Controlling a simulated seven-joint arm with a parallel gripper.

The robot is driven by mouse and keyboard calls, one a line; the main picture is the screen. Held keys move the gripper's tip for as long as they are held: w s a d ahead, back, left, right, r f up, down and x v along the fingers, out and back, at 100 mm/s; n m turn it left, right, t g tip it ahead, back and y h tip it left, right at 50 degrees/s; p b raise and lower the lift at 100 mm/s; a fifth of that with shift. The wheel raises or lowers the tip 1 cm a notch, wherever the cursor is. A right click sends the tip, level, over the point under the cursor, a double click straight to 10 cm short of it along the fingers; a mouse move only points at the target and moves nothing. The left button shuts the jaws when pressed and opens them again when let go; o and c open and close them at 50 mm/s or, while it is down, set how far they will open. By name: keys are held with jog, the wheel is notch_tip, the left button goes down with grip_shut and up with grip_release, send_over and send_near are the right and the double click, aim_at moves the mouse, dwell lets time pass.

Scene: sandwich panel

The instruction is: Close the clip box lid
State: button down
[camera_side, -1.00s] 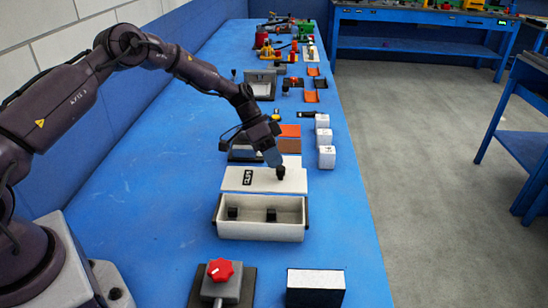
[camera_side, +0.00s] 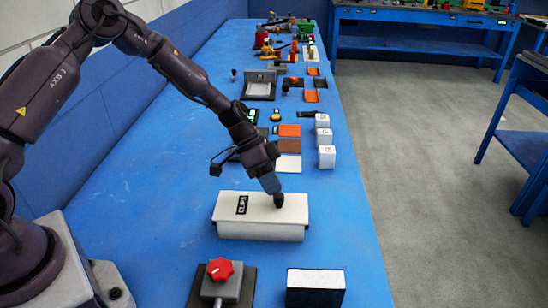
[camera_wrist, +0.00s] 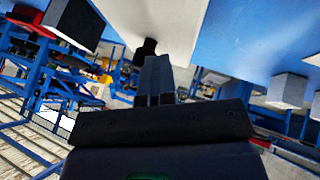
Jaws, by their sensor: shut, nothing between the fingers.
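In the wrist view the shut fingers (camera_wrist: 157,78) reach towards a dark piece (camera_wrist: 148,47) against the white lid (camera_wrist: 165,18). I cannot tell whether the lid is fully seated or the clips latched.
In front of the box are a red knob on a grey block (camera_side: 220,271) and a black block with a white top (camera_side: 316,287). White cubes (camera_side: 326,157) and coloured plates (camera_side: 289,131) lie behind. The table's right edge is close; the left side is clear.

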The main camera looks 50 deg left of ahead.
jog(key=shift+s+d, duration=0.2)
jog(key=shift+s, duration=0.05)
jog(key=shift+w+a, duration=0.15)
jog(key=shift+a, duration=0.1)
jog(key=w+a+r, duration=0.1)
jog(key=a+r, duration=0.7)
jog(key=a, duration=0.1)
jog(key=s+d+r+n+t+y, duration=0.2)
jog(key=s+r+n+y, duration=0.1)
jog(key=s+r, duration=0.6)
jog(key=s+d+r+n+t+y, duration=0.2)
jog(key=s+r, duration=0.8)
jog(key=s, duration=0.8)
jog(key=shift+d+n+y, duration=0.6)
jog(key=shift+n+y, duration=0.5)
